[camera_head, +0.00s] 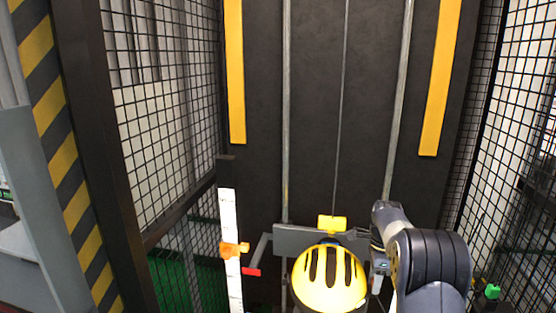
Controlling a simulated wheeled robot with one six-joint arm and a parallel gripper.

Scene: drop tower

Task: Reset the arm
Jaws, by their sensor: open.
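My gripper (377,283) is at the lower right of the picture, just right of a yellow helmet (329,279) with dark slots. It is small and partly hidden by my arm, and I see nothing held in it. I cannot tell whether it touches the helmet or the carriage. My arm rises from the bottom right and bends over toward the tower. The helmet hangs or sits in front of a grey carriage plate (292,238), below a yellow block (332,223).
A white scale (230,214) with an orange slider (235,249) stands left of the helmet, near a red-tipped lever (251,272). Mesh walls (165,130) close both sides. A green item (491,292) sits lower right.

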